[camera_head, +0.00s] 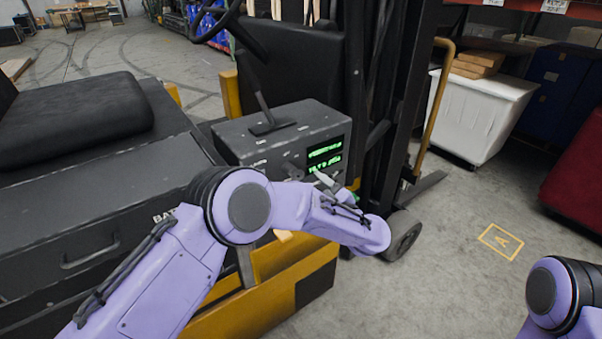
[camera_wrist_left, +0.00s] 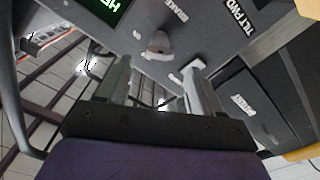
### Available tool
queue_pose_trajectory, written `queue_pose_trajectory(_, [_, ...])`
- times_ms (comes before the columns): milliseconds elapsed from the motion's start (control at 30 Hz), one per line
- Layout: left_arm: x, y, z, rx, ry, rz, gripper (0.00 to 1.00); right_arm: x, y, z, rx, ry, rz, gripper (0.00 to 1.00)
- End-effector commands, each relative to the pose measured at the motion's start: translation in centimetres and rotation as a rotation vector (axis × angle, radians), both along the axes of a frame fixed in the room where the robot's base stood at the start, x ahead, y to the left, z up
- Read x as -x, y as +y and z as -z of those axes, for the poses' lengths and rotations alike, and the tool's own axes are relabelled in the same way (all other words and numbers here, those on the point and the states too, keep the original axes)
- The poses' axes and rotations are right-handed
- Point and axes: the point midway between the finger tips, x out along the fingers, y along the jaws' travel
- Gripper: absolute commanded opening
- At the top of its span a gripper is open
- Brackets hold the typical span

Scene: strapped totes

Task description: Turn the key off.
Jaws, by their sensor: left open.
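A dark grey control console (camera_head: 270,135) with a green lit display (camera_head: 325,156) sits on the forklift. In the left wrist view a small grey metallic key or knob (camera_wrist_left: 158,44) stands out from the console face, beside the display. My left gripper (camera_head: 326,181) is at the console's front face, below the display, partly hidden by my own wrist. In the left wrist view my left gripper (camera_wrist_left: 159,78) is open, its two fingers apart and the gap empty. The key lies ahead of that gap, and I see no contact. My right gripper is out of view.
A black lever (camera_head: 262,103) rises from the console top. The black seat (camera_head: 75,120) is at left and the mast (camera_head: 385,90) stands close at right. A white bin (camera_head: 480,115) and a red bin (camera_head: 575,185) stand farther right.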

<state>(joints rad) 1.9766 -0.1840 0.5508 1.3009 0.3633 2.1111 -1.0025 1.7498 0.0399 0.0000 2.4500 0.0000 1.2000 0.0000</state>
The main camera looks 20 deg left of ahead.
Motion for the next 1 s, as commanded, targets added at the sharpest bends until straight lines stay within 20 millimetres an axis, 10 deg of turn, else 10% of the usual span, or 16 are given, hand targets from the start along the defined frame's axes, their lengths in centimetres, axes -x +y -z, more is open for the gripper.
queue_pose_trajectory(567, [-3.2, 4.1, 0.1, -0.002, 0.0, 0.004, 0.66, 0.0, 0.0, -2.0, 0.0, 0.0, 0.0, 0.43])
queue_pose_trajectory(767, [-3.2, 4.1, 0.1, -0.002, 0.0, 0.004, 0.1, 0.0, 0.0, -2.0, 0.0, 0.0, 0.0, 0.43])
queue_pose_trajectory(1000, [-3.2, 4.1, 0.1, 0.006, -0.009, 0.004, 0.1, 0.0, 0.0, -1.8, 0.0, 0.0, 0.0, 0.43])
